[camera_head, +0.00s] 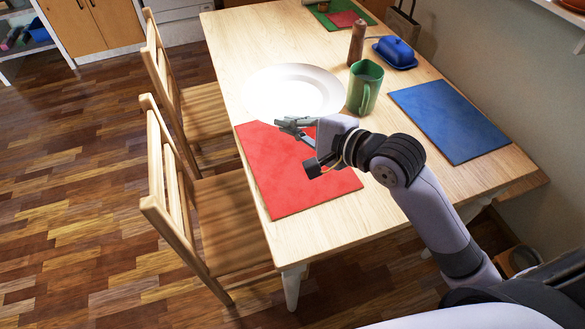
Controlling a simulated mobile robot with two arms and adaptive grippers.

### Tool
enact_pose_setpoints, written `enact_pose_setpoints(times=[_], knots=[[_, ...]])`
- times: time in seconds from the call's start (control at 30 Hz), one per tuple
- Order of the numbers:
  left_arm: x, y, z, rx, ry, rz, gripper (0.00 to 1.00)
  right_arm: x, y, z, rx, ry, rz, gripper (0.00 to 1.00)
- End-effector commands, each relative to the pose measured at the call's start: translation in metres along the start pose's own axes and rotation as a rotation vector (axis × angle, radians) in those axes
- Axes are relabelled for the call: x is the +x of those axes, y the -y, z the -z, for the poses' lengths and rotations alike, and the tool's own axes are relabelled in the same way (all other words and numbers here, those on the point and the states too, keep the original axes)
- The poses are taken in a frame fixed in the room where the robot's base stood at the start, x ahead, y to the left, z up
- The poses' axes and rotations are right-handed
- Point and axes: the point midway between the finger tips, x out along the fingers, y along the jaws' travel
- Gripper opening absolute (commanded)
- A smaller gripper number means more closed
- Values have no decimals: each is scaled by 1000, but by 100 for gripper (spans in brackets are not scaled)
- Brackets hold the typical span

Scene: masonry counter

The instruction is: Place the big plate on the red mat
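The big plate (290,88) is white, round and brightly lit. It lies flat on the wooden table, just beyond the red mat (268,178). The red mat lies bare at the table's near left part, with my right arm over its right side. My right gripper (288,126) is over the mat's far edge, close to the plate's near rim. Its dark fingers are small and seen from the side, so I cannot tell how far apart they are. No object is seen held in it. My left gripper is not in view.
A green mug (361,92) stands right of the plate. Behind it are a brown mill (356,42) and a blue butter dish (397,52). A blue mat (449,118) lies at the right. Two wooden chairs (165,205) stand along the table's left edge.

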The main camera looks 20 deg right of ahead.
Motion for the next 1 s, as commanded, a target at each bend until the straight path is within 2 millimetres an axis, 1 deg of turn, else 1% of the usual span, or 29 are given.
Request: enact_pose_setpoints(times=[0.03, 0.1, 0.4, 0.5, 0.7, 0.9, 1.0], knots=[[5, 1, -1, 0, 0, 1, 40, 4, -15, 5, 0, -1, -3, 0], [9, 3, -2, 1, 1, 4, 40, 10, -32, 11, 0, -2, -4, 0], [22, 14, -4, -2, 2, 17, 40, 33, -98, 36, -2, -2, 0, 0], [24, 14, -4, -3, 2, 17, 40, 38, -112, 41, -3, -1, 3, 0], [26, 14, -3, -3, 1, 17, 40, 43, -126, 46, -3, -1, 4, 0], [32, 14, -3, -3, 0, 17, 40, 52, -153, 55, -3, -2, 2, 0], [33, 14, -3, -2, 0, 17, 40, 54, -160, 58, -3, -1, 4, 0]])
